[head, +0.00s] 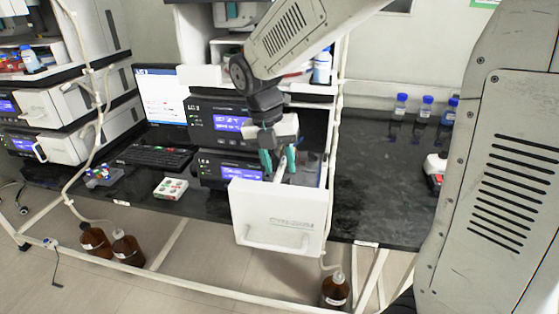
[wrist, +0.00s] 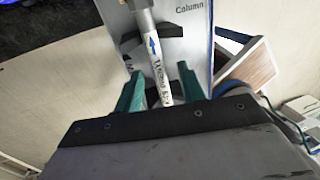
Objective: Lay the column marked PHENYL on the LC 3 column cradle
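A slim grey metal column (wrist: 157,70) with a blue arrow and a white label runs between my fingers in the wrist view. Its printed name is too blurred to read surely. It lies over a light panel marked "Column", with dark clips (wrist: 163,32) beside it. My gripper (head: 279,163) points down over the opened white compartment front (head: 276,215) of the middle instrument stack. In the wrist view my gripper (wrist: 157,72) has its teal fingers apart, one on each side of the column, with gaps showing.
Instrument stacks stand at the left (head: 70,128) and middle (head: 222,125). A small white tray (head: 171,188) and a keyboard (head: 155,156) lie left of the opened front. Blue-capped bottles (head: 427,106) stand at the back right. The bench (head: 378,190) between is largely clear.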

